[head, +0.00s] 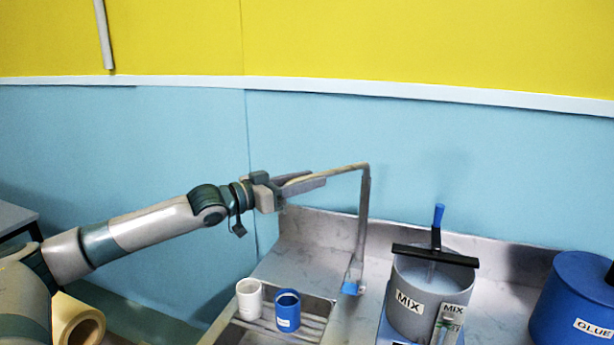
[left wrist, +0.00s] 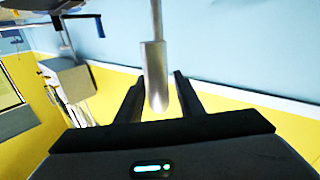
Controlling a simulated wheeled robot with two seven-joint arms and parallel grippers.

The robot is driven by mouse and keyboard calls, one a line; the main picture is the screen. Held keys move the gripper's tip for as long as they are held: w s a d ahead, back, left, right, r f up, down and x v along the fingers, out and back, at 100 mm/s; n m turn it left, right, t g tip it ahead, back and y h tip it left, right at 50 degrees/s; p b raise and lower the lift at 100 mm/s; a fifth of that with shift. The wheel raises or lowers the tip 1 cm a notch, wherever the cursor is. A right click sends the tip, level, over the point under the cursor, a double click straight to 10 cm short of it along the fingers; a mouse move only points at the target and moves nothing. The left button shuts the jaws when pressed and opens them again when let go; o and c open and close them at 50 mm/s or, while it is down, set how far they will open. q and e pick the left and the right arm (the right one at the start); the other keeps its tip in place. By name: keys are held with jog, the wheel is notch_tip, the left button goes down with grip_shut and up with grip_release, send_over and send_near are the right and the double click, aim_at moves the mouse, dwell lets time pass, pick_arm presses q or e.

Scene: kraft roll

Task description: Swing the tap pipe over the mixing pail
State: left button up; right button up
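The tap pipe (head: 364,215) rises from a blue-based fitting (head: 352,284) behind the sink, then bends and runs left, high above the sink side. The mixing pail (head: 405,306), grey and labelled MIX, stands to the right of the pipe, which points away from it. My left gripper (head: 318,182) is at the pipe's horizontal run. In the left wrist view, the pipe's rounded end (left wrist: 155,85) lies between the two fingers (left wrist: 161,90), with a gap visible on the right side; the fingers look open around it. My right gripper is out of view.
A blue-handled tool with a black bar (head: 436,255) lies across the pail. A white cup (head: 249,299) and a blue cup (head: 287,311) stand at the sink. A blue GLUE bucket (head: 574,298) is at the right. A paper roll (head: 77,322) is at lower left.

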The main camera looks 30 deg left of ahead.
pick_arm(q)
jog(key=shift+c, duration=0.3)
grip_shut()
jog(key=shift+d, duration=0.2)
